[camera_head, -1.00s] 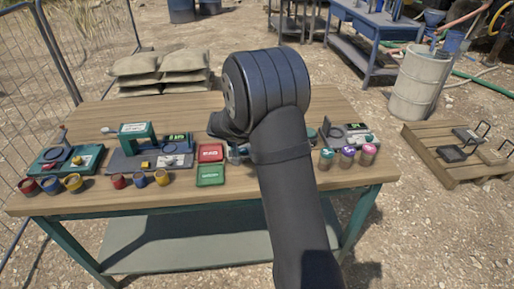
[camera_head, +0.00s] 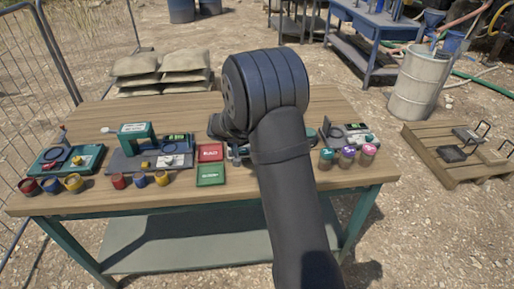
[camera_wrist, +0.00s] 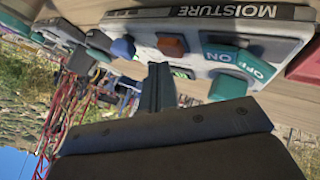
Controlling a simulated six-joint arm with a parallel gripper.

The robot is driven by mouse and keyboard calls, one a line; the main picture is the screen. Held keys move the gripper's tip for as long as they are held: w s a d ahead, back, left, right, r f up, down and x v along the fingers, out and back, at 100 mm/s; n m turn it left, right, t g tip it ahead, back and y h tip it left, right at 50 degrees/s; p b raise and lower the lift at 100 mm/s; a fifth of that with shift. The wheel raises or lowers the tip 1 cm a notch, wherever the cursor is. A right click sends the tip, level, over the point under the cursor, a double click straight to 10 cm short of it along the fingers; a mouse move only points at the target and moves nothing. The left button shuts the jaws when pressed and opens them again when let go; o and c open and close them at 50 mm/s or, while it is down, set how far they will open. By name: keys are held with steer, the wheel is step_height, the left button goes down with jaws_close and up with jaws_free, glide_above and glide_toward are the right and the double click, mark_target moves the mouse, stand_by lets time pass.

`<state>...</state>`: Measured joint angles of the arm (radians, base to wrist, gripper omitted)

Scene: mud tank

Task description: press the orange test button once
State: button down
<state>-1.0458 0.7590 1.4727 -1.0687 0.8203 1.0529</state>
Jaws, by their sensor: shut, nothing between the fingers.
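In the wrist view, turned upside down, a pale instrument marked MOISTURE (camera_wrist: 200,13) fills the top. It carries an orange button (camera_wrist: 172,46), a blue knob (camera_wrist: 122,47) and a teal switch block (camera_wrist: 228,88) beside ON and OFF labels. My gripper (camera_wrist: 158,72) shows as a narrow dark pair of shut fingers, empty. Its tip is close to the orange button, just below it in the picture; I cannot tell whether they touch. In the head view my arm hides most of this instrument and the gripper.
The wooden table (camera_head: 110,200) also bears a red card (camera_head: 210,153), a green card (camera_head: 210,175), small colored cups and other instruments at left. Three capped jars (camera_head: 347,157) stand at right, near another instrument (camera_head: 350,135). The back of the table is mostly clear.

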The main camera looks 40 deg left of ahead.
steer(key=shift+f, duration=0.7)
stand_by(0.6)
stand_by(0.4)
steer(key=shift+r, duration=0.95)
steer(key=shift+r, duration=2.5)
steer(key=shift+f, duration=0.1)
step_height(320, 180, up, 4)
steer(key=shift+f, duration=0.1)
